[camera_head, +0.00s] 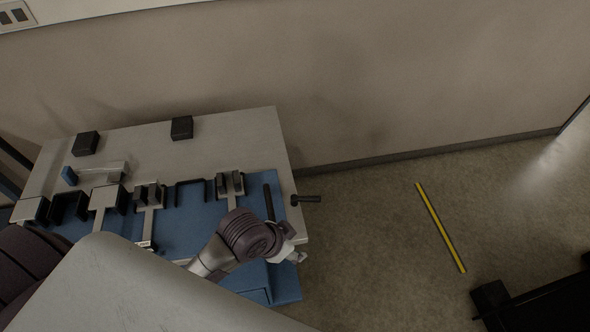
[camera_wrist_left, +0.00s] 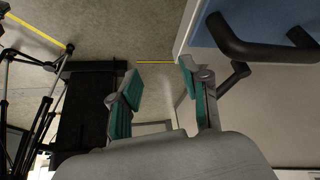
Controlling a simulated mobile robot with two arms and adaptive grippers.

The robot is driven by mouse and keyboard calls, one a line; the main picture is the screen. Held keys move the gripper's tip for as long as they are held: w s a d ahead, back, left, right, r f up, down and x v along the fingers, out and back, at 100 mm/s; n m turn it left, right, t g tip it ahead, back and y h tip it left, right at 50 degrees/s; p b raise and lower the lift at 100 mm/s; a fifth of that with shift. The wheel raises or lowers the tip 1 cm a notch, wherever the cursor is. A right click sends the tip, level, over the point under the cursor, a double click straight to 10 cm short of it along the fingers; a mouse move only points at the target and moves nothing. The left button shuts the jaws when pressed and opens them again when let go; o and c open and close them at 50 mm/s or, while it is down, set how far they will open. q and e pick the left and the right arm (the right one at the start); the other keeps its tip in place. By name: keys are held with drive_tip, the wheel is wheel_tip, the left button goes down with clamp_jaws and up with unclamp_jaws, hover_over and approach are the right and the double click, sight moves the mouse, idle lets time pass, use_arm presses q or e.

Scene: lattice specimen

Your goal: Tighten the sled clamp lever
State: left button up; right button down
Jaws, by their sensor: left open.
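A black lever (camera_head: 306,198) sticks out past the right edge of the table in the head view. A dark lever (camera_wrist_left: 234,76) also shows beside the right finger in the left wrist view. I cannot tell for sure which handle is the sled clamp lever. A black bar handle (camera_head: 269,203) stands on the blue base plate (camera_head: 200,215); a thick black bar (camera_wrist_left: 262,48) shows close up in the wrist view. My left gripper (camera_head: 294,254) is at the table's right edge, in front of the lever. Its teal-padded fingers (camera_wrist_left: 162,78) are apart and empty.
The table (camera_head: 235,130) carries metal and black fixtures (camera_head: 110,197) and two black blocks (camera_head: 182,128) along its back. A wall is behind. Floor right of the table is open, with a yellow strip (camera_head: 440,227). A black object (camera_head: 545,302) stands at lower right.

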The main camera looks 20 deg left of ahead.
use_arm(q)
drive_tip(key=w+d+r+m+h, duration=0.2)
drive_tip(key=w+d+r+m, duration=0.1)
drive_tip(key=w+r+m, duration=0.3)
drive_tip(key=m+g+y+p, duration=0.1)
drive_tip(key=m, duration=0.2)
approach(315, 198)
drive_tip(key=p+x, duration=0.1)
drive_tip(key=x, duration=0.9)
drive_tip(key=shift+w+d+f, duration=0.1)
drive_tip(key=shift+d+f, duration=0.05)
drive_tip(key=shift+f, duration=0.2)
use_arm(e)
drive_tip(key=r, duration=0.1)
drive_tip(key=w+d+r, duration=0.1)
drive_tip(key=shift+r, duration=0.3)
use_arm(q)
clamp_jaws()
use_arm(e)
drive_tip(key=shift+a, duration=0.1)
